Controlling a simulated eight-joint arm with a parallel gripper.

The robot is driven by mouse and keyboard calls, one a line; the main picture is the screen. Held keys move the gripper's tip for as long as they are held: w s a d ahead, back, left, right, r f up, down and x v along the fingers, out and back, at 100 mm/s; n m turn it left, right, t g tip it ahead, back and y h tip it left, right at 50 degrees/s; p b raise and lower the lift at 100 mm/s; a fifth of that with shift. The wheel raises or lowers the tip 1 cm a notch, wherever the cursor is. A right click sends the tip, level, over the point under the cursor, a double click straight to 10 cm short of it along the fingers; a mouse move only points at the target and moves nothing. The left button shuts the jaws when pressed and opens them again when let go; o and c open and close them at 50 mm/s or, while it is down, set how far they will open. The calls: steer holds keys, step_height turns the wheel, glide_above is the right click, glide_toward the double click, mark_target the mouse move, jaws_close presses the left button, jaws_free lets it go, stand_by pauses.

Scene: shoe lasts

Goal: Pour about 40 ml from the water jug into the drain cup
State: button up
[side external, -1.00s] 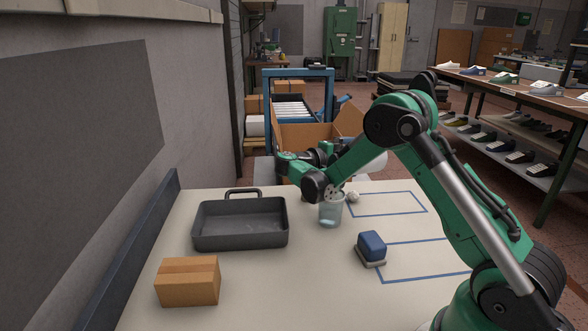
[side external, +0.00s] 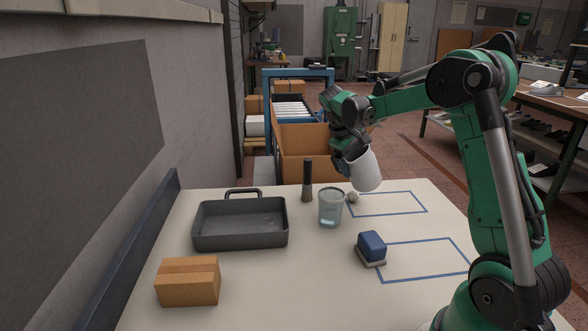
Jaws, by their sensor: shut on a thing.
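The water jug (side external: 364,171) is a pale grey-white vessel held in the air at the back of the table, tilted, above and right of the drain cup. My gripper (side external: 346,158) is shut on the jug at its left side; the fingers are partly hidden by the jug. The drain cup (side external: 331,208) is a clear, bluish tumbler standing upright on the table, apart from the jug. Bluish liquid shows in its lower part. I cannot see into the jug, and no stream shows between the two.
A grey pan (side external: 240,240), a cardboard box (side external: 188,281) and a blue-topped block (side external: 371,247) stand around. Blue outlines mark clear table at right.

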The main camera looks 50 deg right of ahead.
steer(key=shift+s+d+f+y, duration=0.2)
steer(key=shift+d+f+y, duration=0.3)
steer(key=shift+y, duration=0.2)
steer(key=shift+s+d+f+t+y, duration=0.15)
steer(key=shift+d+f+t+y, duration=0.15)
steer(key=shift+y, duration=0.2)
steer(key=shift+s+d+f+t+y, duration=0.15)
steer(key=shift+d+t+y, duration=0.2)
steer(key=shift+y, duration=0.45)
steer(key=shift+s+d+f+t+y, duration=0.15)
steer(key=shift+d+t+y, duration=0.15)
steer(key=shift+y, duration=0.5)
steer(key=shift+w, duration=0.1)
steer(key=shift+r, duration=0.1)
